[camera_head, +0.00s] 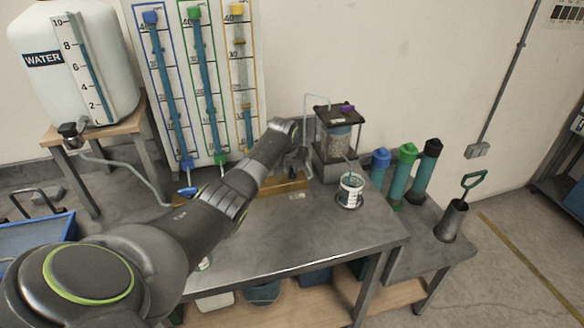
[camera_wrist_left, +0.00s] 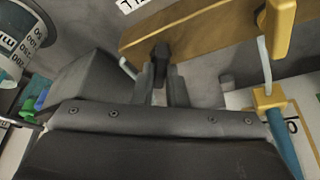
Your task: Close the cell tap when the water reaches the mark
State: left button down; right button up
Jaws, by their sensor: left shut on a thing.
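The gripper hides this tap in the head view. The cell (camera_head: 340,140), a clear cylinder with grey filling and a dark lid, stands just right of the gripper.
Three coloured standpipes (camera_head: 204,80) stand on the back board. A yellow tap (camera_wrist_left: 277,28) is near my fingers. The water tank (camera_head: 75,65) is at left. Capped bottles (camera_head: 402,172) and a scoop (camera_head: 455,215) stand at right. The table's middle (camera_head: 300,235) is clear.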

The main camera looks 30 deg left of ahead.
dwell(0.3)
pick_arm(q)
jog(key=shift+a+m+h, duration=0.1)
jog(key=shift+m+h, duration=0.2)
jog(key=shift+m, duration=0.4)
jog(key=shift+m+h+b, duration=0.3)
jog(key=shift+m, duration=0.5)
jog(key=m+b, duration=0.1)
jog(key=m+h+b, duration=0.1)
jog(key=shift+a+f+m, duration=0.1)
jog(key=shift+f+m, duration=0.1)
jog(key=shift+m, duration=0.1)
jog(key=m+b, duration=0.2)
jog(key=m+h+b, duration=0.1)
jog(key=b, duration=0.1)
jog(key=shift+m+g+h, duration=0.3)
jog(key=shift+m, duration=0.1)
jog(key=shift+a+r+m+b, duration=0.1)
jog(key=shift+r+m+b, duration=0.05)
jog(key=shift+m+b, duration=0.8)
jog(key=shift+g, duration=0.3)
